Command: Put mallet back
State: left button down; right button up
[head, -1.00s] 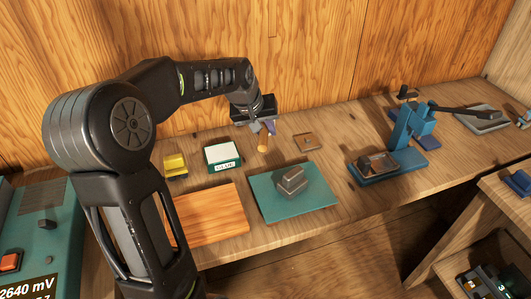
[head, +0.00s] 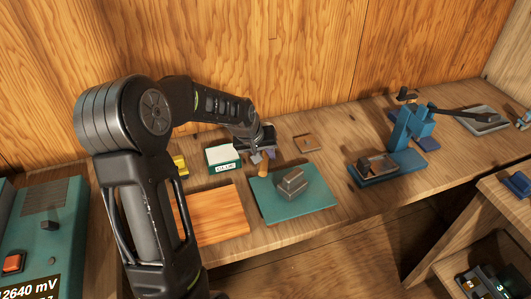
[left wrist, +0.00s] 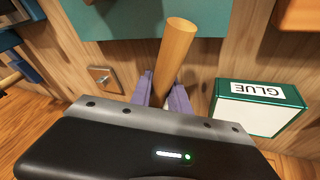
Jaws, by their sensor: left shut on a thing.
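The mallet shows as a tan wooden handle (head: 263,168), which also stands out large in the left wrist view (left wrist: 175,50). My left gripper (head: 262,156) is shut on it, with its two purple-grey fingers (left wrist: 163,92) on either side of the handle. The handle's end points toward the green mat (head: 265,203), at the mat's back edge. I cannot tell whether it touches the mat or bench. The mallet's head is not clearly visible. My right gripper is not in view.
A grey metal block (head: 291,183) sits on the mat. An orange board (head: 213,215) and a blue press (head: 410,130) are also on the bench.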

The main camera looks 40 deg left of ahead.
pick_arm(q)
jog(key=shift+f, duration=0.15)
jog(key=c, duration=1.2)
grip_release()
jog(key=shift+c, duration=0.2)
jog(key=shift+r, duration=0.35)
jog(key=b+v, duration=0.1)
jog(key=v, duration=1)
jog(key=shift+s+r, duration=0.3)
jog(key=shift+d+f, duration=0.1)
